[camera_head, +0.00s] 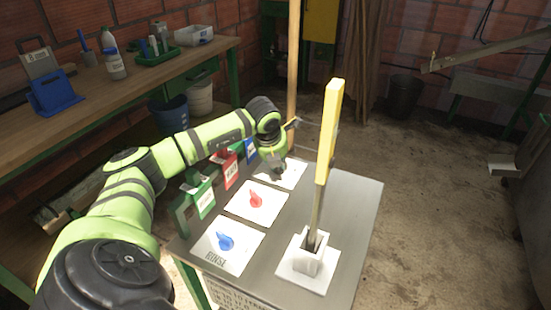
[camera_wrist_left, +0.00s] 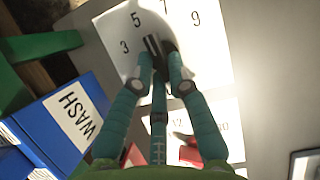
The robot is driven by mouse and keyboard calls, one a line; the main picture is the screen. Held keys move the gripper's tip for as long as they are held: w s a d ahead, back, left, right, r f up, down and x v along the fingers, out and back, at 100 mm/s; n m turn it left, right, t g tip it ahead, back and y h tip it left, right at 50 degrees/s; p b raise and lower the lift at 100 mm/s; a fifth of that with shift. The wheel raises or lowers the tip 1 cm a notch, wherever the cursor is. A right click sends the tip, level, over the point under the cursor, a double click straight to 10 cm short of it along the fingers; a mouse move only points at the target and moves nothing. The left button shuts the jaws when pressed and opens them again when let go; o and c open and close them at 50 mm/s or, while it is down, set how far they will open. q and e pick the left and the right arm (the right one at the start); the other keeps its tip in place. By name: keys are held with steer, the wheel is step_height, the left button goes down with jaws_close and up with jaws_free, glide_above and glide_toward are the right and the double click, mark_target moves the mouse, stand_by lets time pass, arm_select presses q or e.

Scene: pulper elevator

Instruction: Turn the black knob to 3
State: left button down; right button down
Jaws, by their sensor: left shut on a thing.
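The black knob (camera_wrist_left: 153,44) shows in the left wrist view on a white dial plate (camera_wrist_left: 205,50) printed with 3, 5, 7 and 9. The knob's visible end tilts up and left, roughly toward the 5 side; its exact setting is hard to read. My left gripper (camera_wrist_left: 160,66) is shut on the knob, with its teal fingers around it and hiding part of it. In the head view my left gripper (camera_head: 279,168) is over the farthest white plate (camera_head: 293,176) on the grey panel, and the knob is hidden there. My right gripper is not in view.
Nearer on the panel (camera_head: 350,215) are a red knob (camera_head: 256,201) and a blue knob (camera_head: 226,242). A tall yellow-handled lever (camera_head: 329,130) stands right of my gripper. Green, red and blue tagged boxes line the panel's left edge, including a blue WASH box (camera_wrist_left: 55,125).

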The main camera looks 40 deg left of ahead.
arm_select(q)
steer(key=shift+d+n, duration=0.15)
steer(key=shift+n, duration=0.45)
steer(key=shift+w+d+n+g+y, duration=0.1)
steer(key=shift+n+g+y, duration=0.3)
steer(key=shift+n, duration=0.5)
steer(key=n, duration=0.1)
steer(key=n+y, duration=0.1)
steer(key=n, duration=0.1)
steer(key=shift+w+d+n+g, duration=0.1)
steer(key=shift+d+n+g, duration=0.05)
steer(key=shift+n+g, duration=0.55)
steer(key=shift+n, duration=0.4)
steer(key=shift+w+d+n+g+y, duration=0.15)
steer(key=shift+n+g+y, duration=0.2)
steer(key=shift+n, duration=1.05)
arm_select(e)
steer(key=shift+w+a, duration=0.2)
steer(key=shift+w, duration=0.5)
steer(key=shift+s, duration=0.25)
